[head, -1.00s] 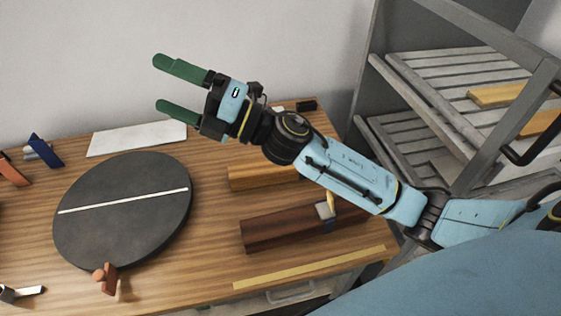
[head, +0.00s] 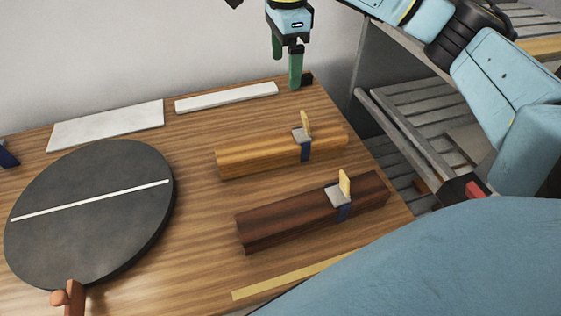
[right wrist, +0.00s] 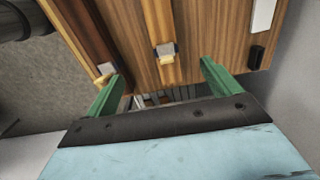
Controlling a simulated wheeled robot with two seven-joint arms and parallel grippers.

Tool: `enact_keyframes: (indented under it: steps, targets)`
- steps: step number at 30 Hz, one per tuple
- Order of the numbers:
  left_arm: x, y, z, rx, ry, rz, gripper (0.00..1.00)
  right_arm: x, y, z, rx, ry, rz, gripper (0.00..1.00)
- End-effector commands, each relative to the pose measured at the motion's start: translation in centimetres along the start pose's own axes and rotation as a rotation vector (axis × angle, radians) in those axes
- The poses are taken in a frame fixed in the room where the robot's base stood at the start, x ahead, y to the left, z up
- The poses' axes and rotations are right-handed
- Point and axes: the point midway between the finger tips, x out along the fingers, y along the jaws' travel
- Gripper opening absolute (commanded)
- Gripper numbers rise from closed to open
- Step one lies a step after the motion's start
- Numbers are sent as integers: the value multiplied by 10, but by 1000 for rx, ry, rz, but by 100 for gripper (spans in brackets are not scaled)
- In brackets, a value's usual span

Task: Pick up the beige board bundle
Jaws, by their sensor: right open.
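The beige board bundle (head: 240,158) lies flat on the wooden table, right of the round dark disc. A blue band wraps it near its right end, with a grey block and an upright tan tag on top. It also shows in the right wrist view (right wrist: 157,22), reaching in between the fingers from above. My right gripper (head: 286,73) is open and empty, its green fingers pointing down, behind the bundle near the table's back right part. In the right wrist view the fingers (right wrist: 162,72) are spread wide, apart from the bundle. My left gripper is not in view.
A dark brown bundle (head: 290,222) with a similar band and tag lies in front of the beige one. The round dark disc (head: 80,235) is at left. White strips (head: 225,98) lie along the back. A small black block (head: 307,79) is near the gripper. A slatted grey rack stands right.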

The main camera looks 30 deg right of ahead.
Motion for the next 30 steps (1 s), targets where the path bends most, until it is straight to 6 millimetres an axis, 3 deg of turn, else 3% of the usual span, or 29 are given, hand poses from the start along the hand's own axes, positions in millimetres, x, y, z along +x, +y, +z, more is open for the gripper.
enact_keyframes:
  steps: [1,3,11,17,24,30]
  targets:
    - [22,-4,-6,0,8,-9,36,28,0,-1,1,4,-1,89]
    - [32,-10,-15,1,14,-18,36,46,0,-2,2,6,-1,89]
    - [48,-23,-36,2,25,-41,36,87,0,-1,1,4,0,89]
    - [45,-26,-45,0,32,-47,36,102,0,-1,1,4,2,89]
    - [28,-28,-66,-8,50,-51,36,147,1,-1,0,4,4,89]
    - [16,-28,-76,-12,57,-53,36,170,0,-1,0,3,1,89]
